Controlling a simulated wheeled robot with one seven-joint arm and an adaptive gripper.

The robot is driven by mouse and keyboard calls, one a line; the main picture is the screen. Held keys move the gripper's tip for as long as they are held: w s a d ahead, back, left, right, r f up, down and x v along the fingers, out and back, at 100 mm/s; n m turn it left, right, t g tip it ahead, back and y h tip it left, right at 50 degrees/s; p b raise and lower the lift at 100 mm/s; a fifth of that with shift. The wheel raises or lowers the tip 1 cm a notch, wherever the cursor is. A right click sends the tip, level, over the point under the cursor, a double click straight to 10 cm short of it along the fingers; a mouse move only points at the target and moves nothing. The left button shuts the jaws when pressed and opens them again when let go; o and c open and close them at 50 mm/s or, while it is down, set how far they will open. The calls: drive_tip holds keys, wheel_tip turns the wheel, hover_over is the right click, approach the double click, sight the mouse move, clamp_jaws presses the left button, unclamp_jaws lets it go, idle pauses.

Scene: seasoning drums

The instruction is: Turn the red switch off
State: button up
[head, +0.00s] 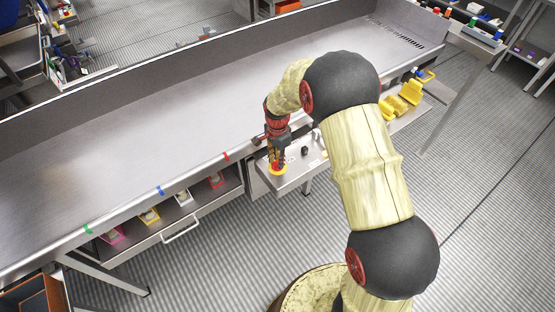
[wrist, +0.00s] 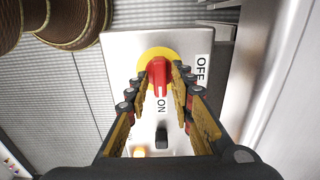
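The red switch (wrist: 158,74) is a red handle on a round yellow plate (wrist: 146,57), set on a grey metal panel. Its handle points down in the wrist view, toward the printed "ON" label (wrist: 161,106). An "OFF" label (wrist: 201,69) is to its right. In the head view the yellow plate (head: 278,171) shows under the fingers at the end of the panel. My gripper (wrist: 158,76) is partly open, with one finger on each side of the handle. I cannot tell whether either finger touches it.
A black knob (wrist: 162,138) is on the same panel, below the switch in the wrist view. A long steel table (head: 130,150) runs beside the panel. Yellow parts (head: 408,92) are to the right. An open drawer (head: 180,215) with coloured items lies left of the panel.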

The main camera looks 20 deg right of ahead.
clamp_jaws()
drive_tip(key=shift+n, duration=0.3)
drive_tip(key=n+p, duration=0.1)
drive_tip(key=n, duration=0.1)
drive_tip(key=shift+r+n+p, duration=0.1)
drive_tip(key=shift+n+p, duration=0.25)
drive_tip(key=shift+n, duration=0.05)
drive_tip(key=n+p, duration=0.1)
drive_tip(key=n, duration=0.3)
drive_tip(key=n+p, duration=0.1)
drive_tip(key=n, duration=0.4)
drive_tip(key=shift+n+p, duration=0.8)
drive_tip(key=shift+n, duration=1.9)
